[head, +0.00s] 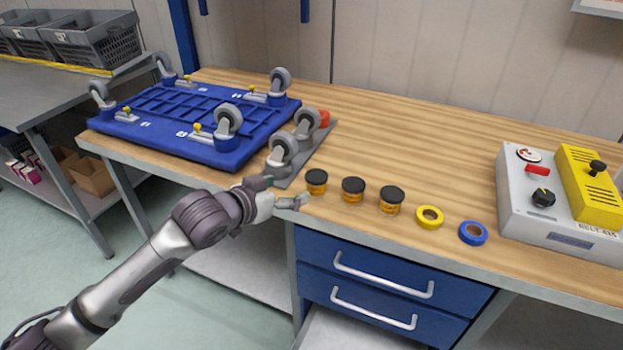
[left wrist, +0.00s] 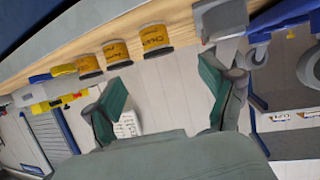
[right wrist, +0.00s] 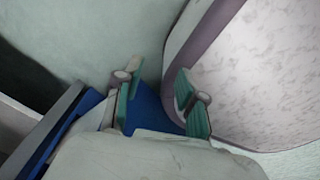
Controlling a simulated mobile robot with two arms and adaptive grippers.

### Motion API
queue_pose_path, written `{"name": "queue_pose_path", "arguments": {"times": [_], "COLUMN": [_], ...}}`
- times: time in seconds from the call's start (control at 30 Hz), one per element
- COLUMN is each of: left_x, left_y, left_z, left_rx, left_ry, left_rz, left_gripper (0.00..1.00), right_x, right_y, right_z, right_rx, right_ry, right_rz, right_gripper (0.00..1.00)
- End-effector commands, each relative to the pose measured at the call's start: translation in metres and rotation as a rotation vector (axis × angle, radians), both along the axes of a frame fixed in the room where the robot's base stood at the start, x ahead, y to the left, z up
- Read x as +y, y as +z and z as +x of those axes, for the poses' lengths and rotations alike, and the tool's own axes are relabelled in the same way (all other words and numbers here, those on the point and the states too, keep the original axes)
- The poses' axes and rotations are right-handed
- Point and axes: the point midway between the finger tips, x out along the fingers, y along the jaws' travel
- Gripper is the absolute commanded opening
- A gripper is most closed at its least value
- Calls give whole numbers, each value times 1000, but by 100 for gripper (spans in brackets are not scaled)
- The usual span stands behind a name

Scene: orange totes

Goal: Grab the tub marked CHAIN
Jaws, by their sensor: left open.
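Three small tubs with black lids and amber labels stand upright in a row near the bench's front edge: a left tub (head: 316,183), a middle tub (head: 353,190) and a right tub (head: 391,200). In the left wrist view, the left tub (left wrist: 155,38) has a label that seems to read CHAIN, though it is small; the other labels are not readable. My left gripper (head: 290,202) is open and empty, just left of and in front of the left tub, apart from it. My right gripper (right wrist: 160,103) shows only in its wrist view, open and empty.
Yellow tape (head: 429,217) and blue tape (head: 473,233) lie right of the tubs. A grey control box (head: 560,232) stands further right. A blue wheeled dolly (head: 190,125) and loose casters (head: 284,150) are left. Bench space behind the tubs is clear.

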Motion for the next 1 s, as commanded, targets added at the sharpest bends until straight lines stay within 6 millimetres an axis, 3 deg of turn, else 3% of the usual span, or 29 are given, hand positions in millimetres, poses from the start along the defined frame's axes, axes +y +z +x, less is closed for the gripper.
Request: {"name": "queue_pose_path", "arguments": {"times": [0.1, 0.2, 0.57, 0.8, 1.0], "left_x": [-15, -24, -43, -61, -64], "left_y": [-9, -16, -24, -35, -37], "left_z": [21, 34, 59, 82, 87], "left_rx": [0, 0, -2, -1, -4], "left_ry": [0, 0, 0, 0, -1], "left_rz": [-1, -1, 0, 0, 0], "left_gripper": [84, 84, 84, 84, 84], "right_x": [11, 14, 4, 2, 1], "right_y": [-1, -1, 2, 3, 2], "right_z": [-23, -28, 2, -2, -9], "right_rx": [33, 40, -4, 1, 12], "right_ry": [0, 2, 2, -1, -1], "right_rz": [12, 15, 5, 3, 2], "right_gripper": [40, 40, 40, 40, 40]}}
